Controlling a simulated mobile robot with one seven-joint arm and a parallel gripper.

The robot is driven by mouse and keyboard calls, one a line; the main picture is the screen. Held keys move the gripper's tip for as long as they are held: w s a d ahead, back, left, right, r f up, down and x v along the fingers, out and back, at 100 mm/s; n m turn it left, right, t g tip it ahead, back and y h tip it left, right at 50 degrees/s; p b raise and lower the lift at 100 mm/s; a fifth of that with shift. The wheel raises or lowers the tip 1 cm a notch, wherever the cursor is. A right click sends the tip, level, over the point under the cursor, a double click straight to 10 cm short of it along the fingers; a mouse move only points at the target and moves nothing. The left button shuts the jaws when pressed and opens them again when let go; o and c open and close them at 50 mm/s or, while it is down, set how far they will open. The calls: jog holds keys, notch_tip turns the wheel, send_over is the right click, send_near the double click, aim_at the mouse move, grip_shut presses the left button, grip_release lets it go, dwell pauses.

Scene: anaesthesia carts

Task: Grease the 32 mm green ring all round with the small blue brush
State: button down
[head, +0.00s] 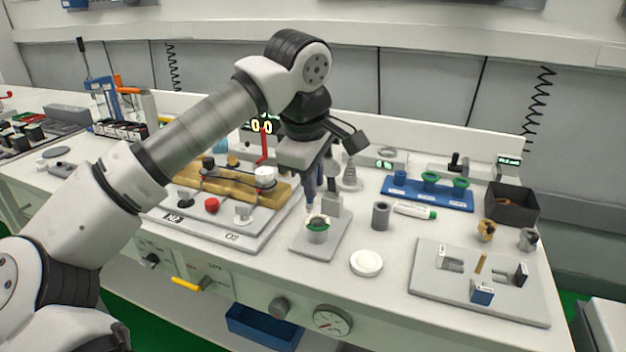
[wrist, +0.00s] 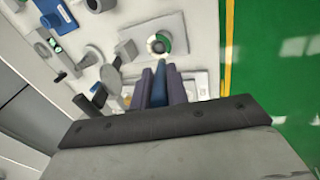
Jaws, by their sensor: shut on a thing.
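My gripper (head: 312,178) is shut on the small blue brush (wrist: 160,77), pointing down; its fingers also show in the wrist view (wrist: 160,88). Below it, a pale round holder (head: 317,236) with a green ring (head: 318,224) at its top stands on a grey plate (head: 336,250). In the wrist view the ring looks green on its right side (wrist: 166,42) and pale elsewhere. The brush tip appears close above the ring's far side in the head view; I cannot tell whether it touches. A white tube with a green cap (head: 415,211) lies to the right.
A grey cylinder (head: 381,216) and a white disc (head: 366,263) stand right of the plate. A grey board (head: 430,285) with fittings lies front right.

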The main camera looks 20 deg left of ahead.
jog(key=shift+r+p, duration=1.45)
jog(key=shift+r, duration=0.7)
jog(key=shift+f, duration=0.2)
jog(key=shift+s+d+f+b, duration=0.1)
jog(key=shift+d+f+b, duration=0.2)
jog(key=shift+f+b, duration=0.55)
jog(key=shift+d+f+b, duration=0.35)
jog(key=shift+f+b, duration=0.35)
jog(key=shift+f, duration=0.3)
jog(key=shift+s+d+f+b, duration=0.1)
jog(key=shift+d+f+b, duration=0.2)
jog(key=shift+f+b, duration=0.55)
jog(key=shift+f+b, duration=0.35)
jog(key=shift+f, duration=0.3)
notch_tip(320, 180, up, 7)
jog(key=p, duration=0.5)
